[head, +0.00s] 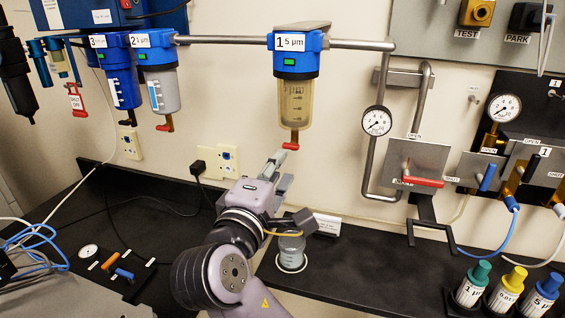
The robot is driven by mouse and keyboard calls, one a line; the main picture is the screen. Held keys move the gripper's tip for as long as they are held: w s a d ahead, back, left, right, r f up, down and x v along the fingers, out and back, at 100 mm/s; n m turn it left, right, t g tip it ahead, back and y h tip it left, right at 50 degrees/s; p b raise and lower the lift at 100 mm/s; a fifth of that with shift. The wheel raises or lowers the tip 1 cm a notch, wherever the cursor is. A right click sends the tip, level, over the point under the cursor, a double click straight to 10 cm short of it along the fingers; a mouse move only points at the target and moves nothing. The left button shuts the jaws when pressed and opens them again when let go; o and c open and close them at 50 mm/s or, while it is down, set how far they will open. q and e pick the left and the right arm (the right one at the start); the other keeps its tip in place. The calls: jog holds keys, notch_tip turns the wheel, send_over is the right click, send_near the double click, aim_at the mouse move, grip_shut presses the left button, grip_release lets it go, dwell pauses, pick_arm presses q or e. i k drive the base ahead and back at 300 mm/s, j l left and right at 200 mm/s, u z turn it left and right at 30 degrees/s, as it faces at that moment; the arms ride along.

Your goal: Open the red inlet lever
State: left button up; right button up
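The red inlet lever (423,182) is on a grey metal plate (418,157) on the wall, right of centre. It lies roughly level, with its free end towards the right, near a small label that seems to read SHUT. An OPEN label (414,136) is above it. My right gripper (280,173) is well to the left of the lever, below the number 1 filter. Its fingers look spread apart with nothing between them. It is clear of the inlet lever. My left gripper does not show.
The number 1 filter (296,100) hangs above my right gripper, with a red drain handle (291,147) close to the fingertips. A pipe (369,165) and gauge (376,121) stand between gripper and lever. A jar (291,252) and coloured-cap bottles (508,291) stand on the black bench.

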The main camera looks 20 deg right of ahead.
aim_at(406, 178)
jog(key=z, duration=1.4)
